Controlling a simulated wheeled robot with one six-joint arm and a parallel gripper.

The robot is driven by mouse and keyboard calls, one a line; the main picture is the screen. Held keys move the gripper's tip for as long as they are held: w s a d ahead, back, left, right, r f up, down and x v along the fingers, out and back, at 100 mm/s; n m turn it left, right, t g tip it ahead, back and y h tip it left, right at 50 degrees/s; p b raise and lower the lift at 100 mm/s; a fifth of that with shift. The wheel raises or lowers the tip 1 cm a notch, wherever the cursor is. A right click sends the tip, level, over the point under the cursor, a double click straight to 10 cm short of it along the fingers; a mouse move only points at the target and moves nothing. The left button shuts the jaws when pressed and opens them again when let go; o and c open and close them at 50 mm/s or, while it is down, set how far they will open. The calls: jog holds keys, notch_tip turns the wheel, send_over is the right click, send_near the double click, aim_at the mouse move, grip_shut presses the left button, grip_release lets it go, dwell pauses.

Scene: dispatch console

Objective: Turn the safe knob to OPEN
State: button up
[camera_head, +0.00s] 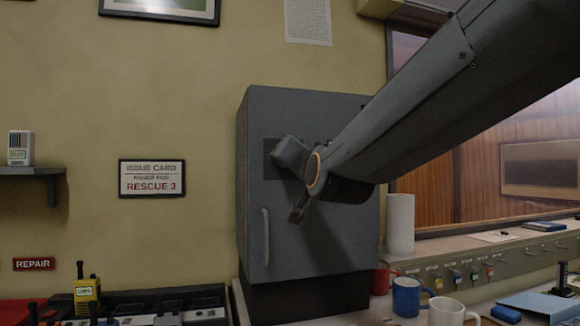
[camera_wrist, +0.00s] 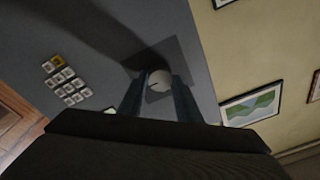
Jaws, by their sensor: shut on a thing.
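The grey safe (camera_head: 262,220) stands on the counter in the head view, with a pale vertical handle (camera_head: 265,236) on the left of its door. My gripper (camera_head: 290,155) is at the upper part of the door, and my wrist and arm hide much of the door to its right. In the wrist view, the round pale knob (camera_wrist: 159,81) sits between the two fingers of my gripper (camera_wrist: 158,88), which is shut on it. A darker square plate (camera_wrist: 183,58) lies behind the knob. The knob's markings are not readable.
A keypad (camera_wrist: 66,82) is on the safe door. Red (camera_head: 380,280), blue (camera_head: 407,296) and white (camera_head: 447,312) mugs and a paper roll (camera_head: 400,224) stand right of the safe. A yellow radio (camera_head: 87,294) stands at the lower left.

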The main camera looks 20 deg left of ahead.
dwell(0.4)
jog(key=o, duration=1)
jog(key=shift+o, duration=0.2)
jog(key=b+v, duration=0.1)
jog(key=v, duration=0.6)
jog(key=shift+s+d, duration=0.2)
jog(key=shift+s, duration=0.1)
jog(key=shift+f, duration=0.1)
